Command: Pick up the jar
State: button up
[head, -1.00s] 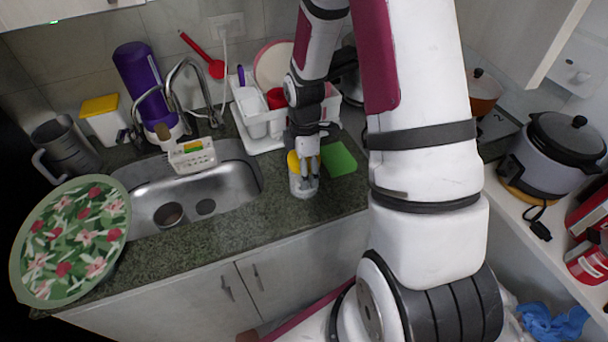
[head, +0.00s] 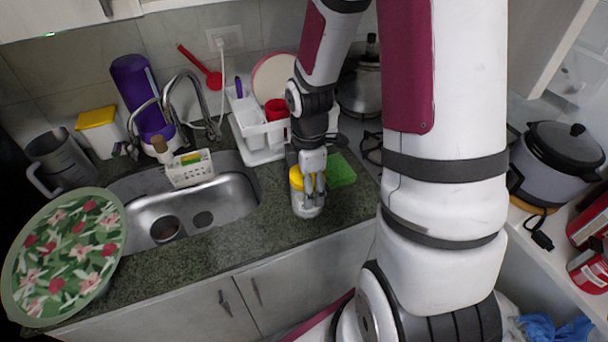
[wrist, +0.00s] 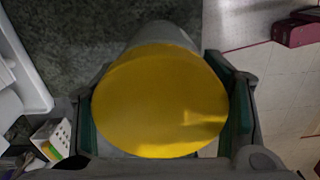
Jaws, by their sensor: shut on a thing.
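The jar (head: 308,208) has a clear or pale body and a yellow lid (head: 296,178). It stands near the counter's front edge, right of the sink. My gripper (head: 310,188) comes down over it from above and is shut on it. In the wrist view the yellow lid (wrist: 160,100) fills the middle, with a gripper pad on each side of the jar. Whether the jar's base touches the counter cannot be told. The gripper hides part of the jar in the head view.
A green sponge (head: 340,170) lies just behind and right of the jar. A white dish rack (head: 258,138) stands behind. The sink (head: 215,200) with a faucet is to the left. A floral tray (head: 65,255) is at the far left. A rice cooker (head: 555,165) is at right.

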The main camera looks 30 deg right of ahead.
jog(key=s+a+r+p, duration=0.1)
jog(key=s+a+p, duration=0.2)
jog(key=s, duration=0.7)
jog(key=shift+a+p, duration=0.4)
jog(key=w+a+m+b, duration=0.2)
jog(key=w+m, duration=0.5)
jog(key=w, duration=0.8)
jog(key=w+a+f+m+b, duration=0.1)
jog(key=w+a+m, duration=0.3)
jog(key=w, duration=1.1)
jog(key=shift+m+b, duration=0.6)
jog(key=shift+m, duration=1.2)
jog(key=shift+f, duration=0.1)
